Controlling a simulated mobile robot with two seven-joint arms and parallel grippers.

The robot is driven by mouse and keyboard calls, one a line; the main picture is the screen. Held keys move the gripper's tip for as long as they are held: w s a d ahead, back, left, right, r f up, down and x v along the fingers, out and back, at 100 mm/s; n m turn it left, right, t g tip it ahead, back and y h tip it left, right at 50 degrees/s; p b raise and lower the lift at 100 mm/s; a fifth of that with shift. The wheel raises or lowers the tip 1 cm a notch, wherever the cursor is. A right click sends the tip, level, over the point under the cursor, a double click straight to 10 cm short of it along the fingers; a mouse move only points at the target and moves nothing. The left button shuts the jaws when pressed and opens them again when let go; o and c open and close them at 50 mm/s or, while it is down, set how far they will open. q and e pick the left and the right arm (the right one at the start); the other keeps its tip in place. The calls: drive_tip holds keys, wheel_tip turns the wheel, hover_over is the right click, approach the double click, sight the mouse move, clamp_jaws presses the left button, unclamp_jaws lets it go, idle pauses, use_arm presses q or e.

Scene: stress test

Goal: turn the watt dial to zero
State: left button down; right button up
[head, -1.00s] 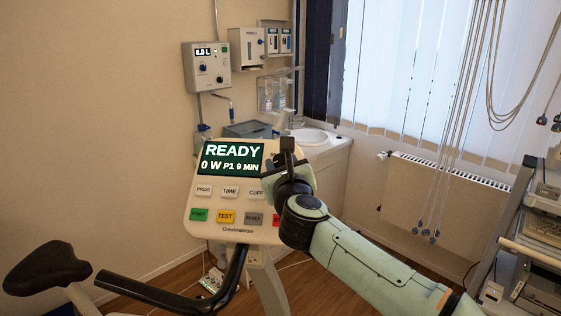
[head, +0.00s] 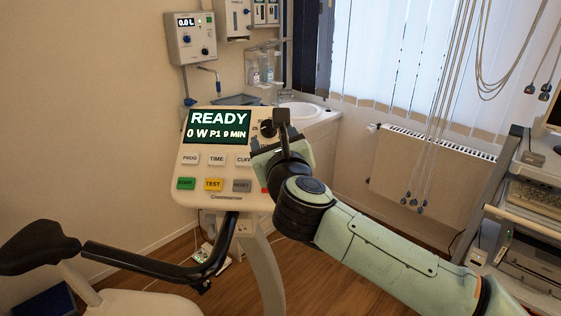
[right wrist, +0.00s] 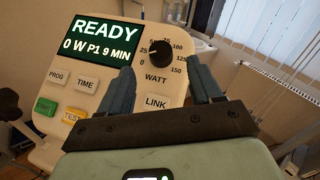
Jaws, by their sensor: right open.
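The watt dial (right wrist: 160,53) is a round black knob on the console's cream panel, with a printed scale from 0 to 150 around it. A small light mark on the knob seems to face the left side of the scale; its exact reading is hard to tell. The console screen (right wrist: 96,40) reads "READY, 0 W P1 9 MIN". My right gripper (right wrist: 160,68) is open and empty, its two fingers on either side of the dial in the picture, apparently short of it. In the head view the right gripper (head: 282,135) partly covers the panel's right side. My left gripper is out of view.
A LINK button (right wrist: 156,103) sits below the dial. The handlebar (head: 160,264) and saddle (head: 45,246) are at lower left. A sink (head: 300,111) and wall dispensers stand behind. Cables hang before the radiator (head: 420,180), and a cart (head: 520,200) stands at right.

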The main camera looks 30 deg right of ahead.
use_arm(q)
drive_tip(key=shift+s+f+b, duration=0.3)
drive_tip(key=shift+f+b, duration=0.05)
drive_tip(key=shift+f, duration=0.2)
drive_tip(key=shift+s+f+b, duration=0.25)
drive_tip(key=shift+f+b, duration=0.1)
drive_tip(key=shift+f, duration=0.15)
use_arm(e)
drive_tip(key=v, duration=0.7)
drive_tip(key=shift+s, duration=0.3)
